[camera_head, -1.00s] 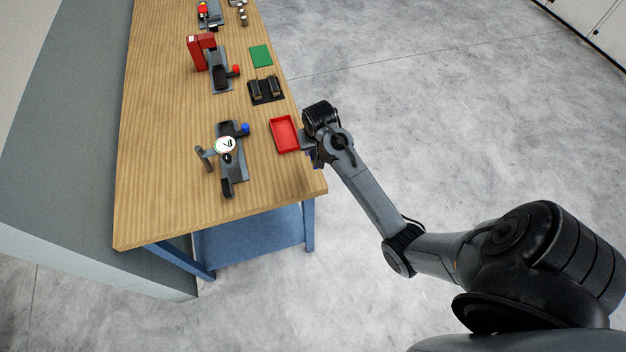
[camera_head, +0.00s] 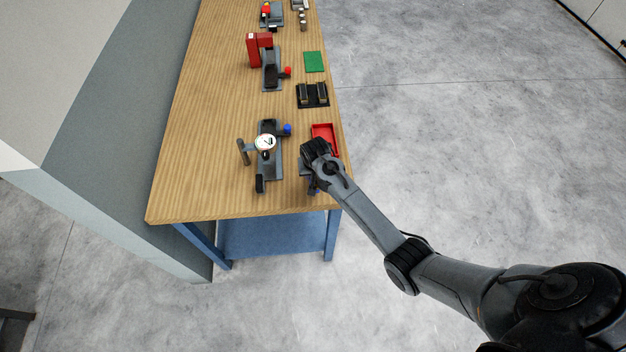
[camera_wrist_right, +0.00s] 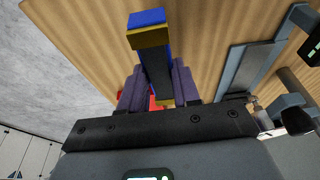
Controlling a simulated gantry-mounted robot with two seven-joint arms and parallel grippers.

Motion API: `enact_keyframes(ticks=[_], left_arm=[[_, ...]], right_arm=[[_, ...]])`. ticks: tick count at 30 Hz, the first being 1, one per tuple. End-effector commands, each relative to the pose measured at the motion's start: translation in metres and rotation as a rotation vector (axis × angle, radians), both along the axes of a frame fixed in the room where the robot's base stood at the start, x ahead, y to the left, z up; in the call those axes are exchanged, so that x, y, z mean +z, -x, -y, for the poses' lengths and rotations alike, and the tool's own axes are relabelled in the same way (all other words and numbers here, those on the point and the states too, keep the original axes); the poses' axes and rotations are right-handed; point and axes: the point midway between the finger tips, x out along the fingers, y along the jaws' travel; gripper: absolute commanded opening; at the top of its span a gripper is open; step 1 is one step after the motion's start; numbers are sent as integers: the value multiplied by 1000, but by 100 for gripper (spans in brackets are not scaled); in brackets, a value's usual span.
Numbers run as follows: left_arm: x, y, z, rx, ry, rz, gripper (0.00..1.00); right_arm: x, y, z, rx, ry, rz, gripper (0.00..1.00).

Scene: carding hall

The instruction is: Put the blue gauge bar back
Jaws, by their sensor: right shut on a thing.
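My right gripper (camera_head: 309,177) is above the near right part of the bench, just in front of the red tray (camera_head: 324,130). In the right wrist view its two fingers (camera_wrist_right: 158,66) are shut on the blue gauge bar (camera_wrist_right: 147,17), which has a blue end, a brass-coloured band and a dark middle. The bar sticks out beyond the fingertips over the wood. In the head view the arm mostly hides the bar. A black holder (camera_head: 312,95) with two upright blocks stands beyond the tray. My left gripper is not in view.
A dial gauge stand (camera_head: 265,143) with a blue knob (camera_head: 287,129) stands left of the gripper. Farther back are a red-topped fixture (camera_head: 258,45) and a green mat (camera_head: 314,62). The bench's (camera_head: 205,150) left side is clear.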

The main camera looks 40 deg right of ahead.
Motion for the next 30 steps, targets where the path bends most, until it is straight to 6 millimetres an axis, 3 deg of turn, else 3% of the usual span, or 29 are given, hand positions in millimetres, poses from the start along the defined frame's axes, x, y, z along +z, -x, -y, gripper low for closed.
enact_keyframes(ticks=[5, 12, 26, 27, 30], left_arm=[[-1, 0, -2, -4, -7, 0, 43], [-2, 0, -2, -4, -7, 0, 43], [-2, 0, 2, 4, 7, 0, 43], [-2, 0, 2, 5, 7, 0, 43], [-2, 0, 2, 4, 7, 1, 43]], right_arm=[[-9, -2, -1, -1, 0, -1, 0], [-37, -1, -1, 0, 0, -1, 0], [-44, -2, -1, 0, 1, -1, 0], [-45, -1, -1, 0, 0, -1, 33], [-44, -1, -1, 0, 1, -1, 48]])
